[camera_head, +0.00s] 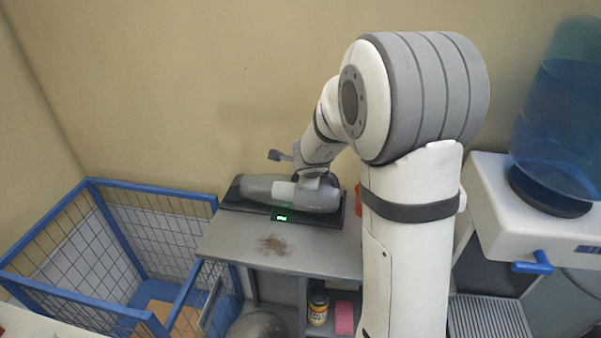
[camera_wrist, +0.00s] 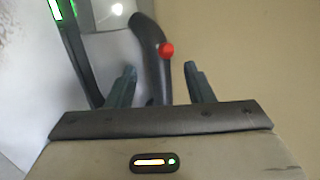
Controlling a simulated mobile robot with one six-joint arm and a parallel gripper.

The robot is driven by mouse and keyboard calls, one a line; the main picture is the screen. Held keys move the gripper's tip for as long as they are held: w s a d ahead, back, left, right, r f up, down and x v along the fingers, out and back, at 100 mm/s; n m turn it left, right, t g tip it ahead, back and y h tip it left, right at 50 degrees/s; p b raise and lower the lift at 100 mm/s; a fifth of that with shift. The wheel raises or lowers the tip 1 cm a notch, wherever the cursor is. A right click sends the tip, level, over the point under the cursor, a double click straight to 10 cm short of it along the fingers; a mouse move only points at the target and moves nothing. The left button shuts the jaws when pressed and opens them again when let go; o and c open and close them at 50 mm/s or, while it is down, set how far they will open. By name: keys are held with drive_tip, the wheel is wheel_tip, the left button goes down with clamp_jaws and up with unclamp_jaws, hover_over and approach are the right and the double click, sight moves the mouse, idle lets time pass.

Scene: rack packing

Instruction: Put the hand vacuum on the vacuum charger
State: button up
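The hand vacuum (camera_head: 262,189) is a grey body with a pale middle. It lies lengthwise over the black vacuum charger (camera_head: 312,217), whose green display is lit at the front edge. Whether it is fully seated I cannot tell. In the wrist view, the vacuum's dark curved handle (camera_wrist: 152,62) with a red button extends between the fingers of my gripper (camera_wrist: 158,86). The fingers are apart, with a clear gap on the handle's right. The charger's black edge (camera_wrist: 76,45) shows at left. In the head view, my wrist hides part of the vacuum.
The charger stands on a grey cabinet top (camera_head: 330,262) against the wall, with a brown dirt patch (camera_head: 273,244) in front. A blue wire crate (camera_head: 150,188) is at left. A white water dispenser (camera_head: 490,190) is at right. A jar (camera_head: 318,307) and pink block (camera_head: 344,318) sit below.

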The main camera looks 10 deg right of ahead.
drive_tip(key=shift+s+f, duration=0.1)
drive_tip(key=shift+f, duration=0.05)
drive_tip(key=s+a+r+n+y+p, duration=0.5)
drive_tip(key=s+a+r+n, duration=0.4)
drive_tip(key=s+r+n, duration=0.55)
drive_tip(key=s+d+n+g+h, duration=0.1)
drive_tip(key=s+d+n+g, duration=0.1)
drive_tip(key=s, duration=0.6)
drive_tip(key=s+d+f+n+g+h+b, duration=0.1)
drive_tip(key=s+d+n, duration=0.3)
drive_tip(key=s, duration=0.5)
drive_tip(key=shift+f+n+g+h, duration=0.2)
drive_tip(key=shift+n+g+h, duration=0.1)
drive_tip(key=shift+n+g, duration=0.55)
drive_tip(key=shift+c, duration=0.6)
